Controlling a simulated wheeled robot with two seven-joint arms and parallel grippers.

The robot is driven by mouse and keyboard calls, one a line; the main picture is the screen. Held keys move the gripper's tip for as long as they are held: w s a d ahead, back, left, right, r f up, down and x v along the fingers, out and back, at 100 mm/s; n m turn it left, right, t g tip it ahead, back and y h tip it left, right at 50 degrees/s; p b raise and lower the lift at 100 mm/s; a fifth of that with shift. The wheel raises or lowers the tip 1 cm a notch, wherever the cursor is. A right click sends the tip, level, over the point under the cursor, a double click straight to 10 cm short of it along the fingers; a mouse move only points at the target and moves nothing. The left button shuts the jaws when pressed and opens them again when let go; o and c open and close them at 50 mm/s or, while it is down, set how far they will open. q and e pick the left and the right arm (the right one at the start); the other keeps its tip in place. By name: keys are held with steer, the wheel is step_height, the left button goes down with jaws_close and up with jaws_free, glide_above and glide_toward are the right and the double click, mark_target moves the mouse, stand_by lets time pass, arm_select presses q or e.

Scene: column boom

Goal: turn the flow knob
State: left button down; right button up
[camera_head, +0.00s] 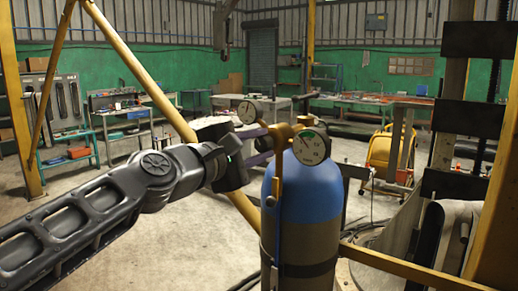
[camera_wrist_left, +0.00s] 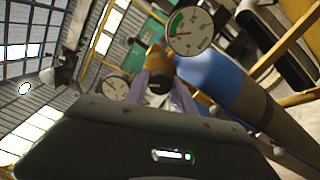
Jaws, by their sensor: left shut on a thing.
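The gas cylinder (camera_head: 312,200) stands upright, blue at its top and tan below. A brass regulator (camera_head: 282,136) sits on it with two round dials, a large gauge (camera_head: 311,147) on the right and a smaller gauge (camera_head: 247,111) on the left. My left gripper (camera_head: 264,143) reaches in from the left, its purple fingers at the regulator. In the left wrist view my left gripper (camera_wrist_left: 162,92) is shut on the flow knob (camera_wrist_left: 160,84), a small dark piece between the fingers and mostly hidden by them. My right gripper is not in view.
Yellow frame bars (camera_head: 140,70) run close behind my left arm and beside the cylinder. A dark strap (camera_head: 308,269) circles the cylinder low down. Workbenches (camera_head: 125,113) and a yellow cart (camera_head: 380,155) stand farther back. Open floor (camera_head: 185,240) lies left of the cylinder.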

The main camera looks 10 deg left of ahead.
arm_select(q)
steer(key=shift+f+m, duration=0.1)
steer(key=shift+m, duration=1.1)
steer(key=shift+b, duration=0.3)
steer(key=c, duration=1.1)
jaws_free()
steer(key=shift+o, duration=0.2)
steer(key=b+v, duration=0.1)
steer(key=v, duration=0.7)
steer(key=shift+b, duration=0.4)
